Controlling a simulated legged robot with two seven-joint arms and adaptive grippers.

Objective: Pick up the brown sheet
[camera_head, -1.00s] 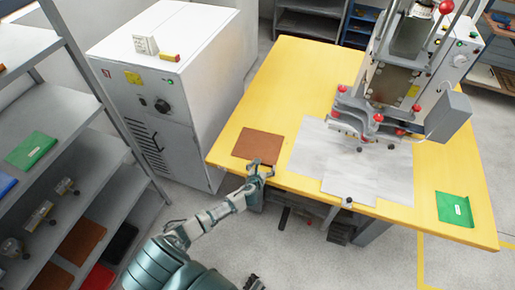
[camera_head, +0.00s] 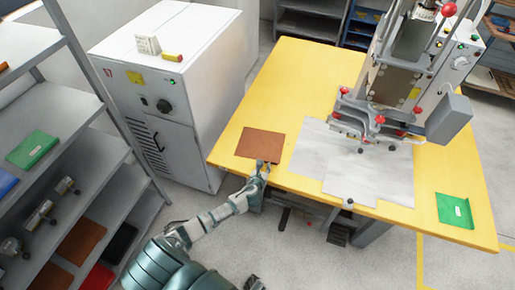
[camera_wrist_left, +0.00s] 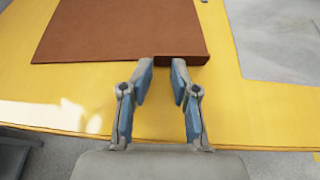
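The brown sheet (camera_head: 261,143) lies flat on the yellow table near its front left edge. It fills the top of the left wrist view (camera_wrist_left: 125,30), with a darker strip along part of its near edge. My left gripper (camera_head: 263,165) is at the sheet's near edge. In the wrist view its two fingertips (camera_wrist_left: 162,66) are partly closed, with a gap between them, and reach the near edge toward its right corner. Whether they touch the sheet is unclear.
A grey plate (camera_head: 375,185) lies right of the sheet, under the welding machine (camera_head: 400,80). A green packet (camera_head: 455,210) lies at the table's right. A white cabinet (camera_head: 180,80) stands left of the table, and a shelf (camera_head: 75,115) stands further left.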

